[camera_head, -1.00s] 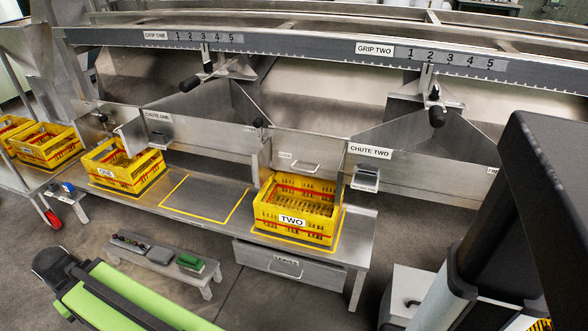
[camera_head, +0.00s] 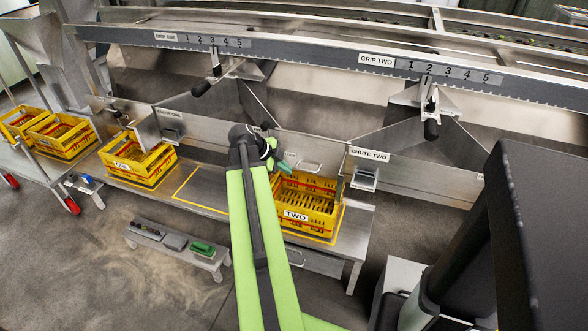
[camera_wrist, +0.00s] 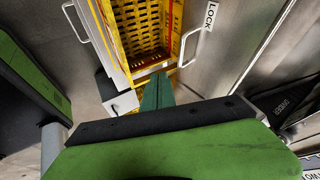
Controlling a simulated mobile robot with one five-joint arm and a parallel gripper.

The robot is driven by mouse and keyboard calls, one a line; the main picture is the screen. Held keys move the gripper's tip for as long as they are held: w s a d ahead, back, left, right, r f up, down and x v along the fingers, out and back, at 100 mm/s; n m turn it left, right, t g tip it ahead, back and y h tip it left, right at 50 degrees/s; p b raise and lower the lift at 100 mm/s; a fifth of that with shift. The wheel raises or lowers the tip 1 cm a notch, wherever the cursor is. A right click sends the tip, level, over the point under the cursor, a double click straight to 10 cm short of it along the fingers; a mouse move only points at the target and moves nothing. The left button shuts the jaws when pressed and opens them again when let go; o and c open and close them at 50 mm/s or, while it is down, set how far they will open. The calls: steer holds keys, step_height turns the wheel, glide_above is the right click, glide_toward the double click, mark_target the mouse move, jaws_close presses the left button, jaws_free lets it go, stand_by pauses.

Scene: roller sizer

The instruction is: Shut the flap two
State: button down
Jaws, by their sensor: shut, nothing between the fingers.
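A metal panel with a bar handle (camera_head: 310,165) stands upright behind the yellow crate marked TWO (camera_head: 296,215), left of the CHUTE TWO plate (camera_head: 369,154). It may be flap two; no flap label is readable. In the wrist view, a handle (camera_wrist: 178,30) and a LOCK label (camera_wrist: 209,16) show on metal beside the yellow crate (camera_wrist: 118,40). My gripper (camera_head: 284,168) has dark green fingers and is shut and empty. It is over the left rear of crate TWO, left of the panel handle; contact is unclear. In the wrist view its fingertips (camera_wrist: 161,76) overlap the crate's edge.
A second crate (camera_head: 140,163) stands left on the bench, near the CHUTE ONE plate. An empty yellow-outlined spot (camera_head: 205,190) lies between the crates. A low stool (camera_head: 177,248) with small items stands in front. Two black-knobbed levers hang from the rail above.

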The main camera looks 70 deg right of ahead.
mark_target(304, 170)
steer(key=s+d+f+b, duration=0.3)
steer(key=d+f+b, duration=0.3)
steer(key=d+f, duration=0.1)
steer(key=shift+d, duration=0.6)
steer(key=shift+f, duration=0.1)
steer(key=d+f+b, duration=0.1)
steer(key=d+f+h+b, duration=0.1)
steer(key=b, duration=0.1)
steer(key=shift+w+d, duration=0.15)
steer(key=shift+d, duration=0.1)
steer(key=shift+r, duration=0.1)
